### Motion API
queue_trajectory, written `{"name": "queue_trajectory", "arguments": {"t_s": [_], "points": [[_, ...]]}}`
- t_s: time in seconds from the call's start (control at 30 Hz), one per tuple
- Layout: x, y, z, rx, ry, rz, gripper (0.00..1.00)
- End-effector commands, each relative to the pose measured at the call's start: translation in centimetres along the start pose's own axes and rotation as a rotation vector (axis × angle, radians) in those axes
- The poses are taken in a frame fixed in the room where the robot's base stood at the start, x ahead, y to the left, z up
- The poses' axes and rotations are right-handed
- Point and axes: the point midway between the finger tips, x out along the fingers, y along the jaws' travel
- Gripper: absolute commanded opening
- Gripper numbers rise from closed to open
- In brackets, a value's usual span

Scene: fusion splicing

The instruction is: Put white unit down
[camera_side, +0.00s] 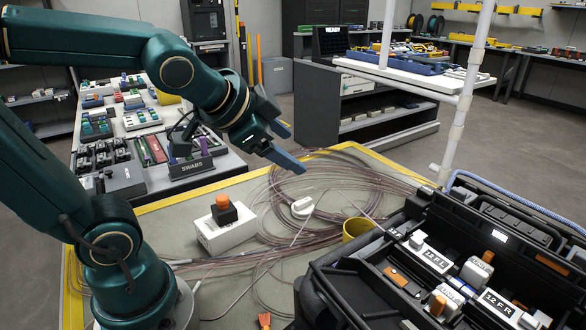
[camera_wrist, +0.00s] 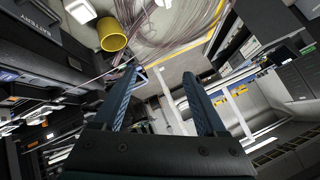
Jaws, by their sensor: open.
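My gripper (camera_side: 286,146) is open and empty, held high above the back of the work mat. Its two blue fingers also show wide apart in the wrist view (camera_wrist: 160,76), with nothing between them. A white box with a black and orange knob (camera_side: 226,226) sits upright on the mat, below and left of my gripper. A small rounded white piece (camera_side: 302,207) lies on the mat among the fibre loops. White blocks, some with orange tops, sit in the open black case (camera_side: 330,290) at the right. I cannot tell which white piece is the named unit.
A yellow cup (camera_side: 357,229) stands beside the case and also shows in the wrist view (camera_wrist: 112,36). Loose fibre loops (camera_side: 340,175) cover much of the mat. A bench of parts with a SWABS box (camera_side: 190,168) stands left. A white post (camera_side: 462,110) rises behind the case.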

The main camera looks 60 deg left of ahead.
Motion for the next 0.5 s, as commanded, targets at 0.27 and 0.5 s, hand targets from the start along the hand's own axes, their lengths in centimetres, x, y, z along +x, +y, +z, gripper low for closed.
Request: {"name": "queue_trajectory", "arguments": {"t_s": [0.27, 0.5], "points": [[-4.2, 8.3, 7.2, -0.412, -0.243, 0.254, 0.6], [-4.6, 9.0, 7.7, -0.445, -0.271, 0.275, 0.6]]}}
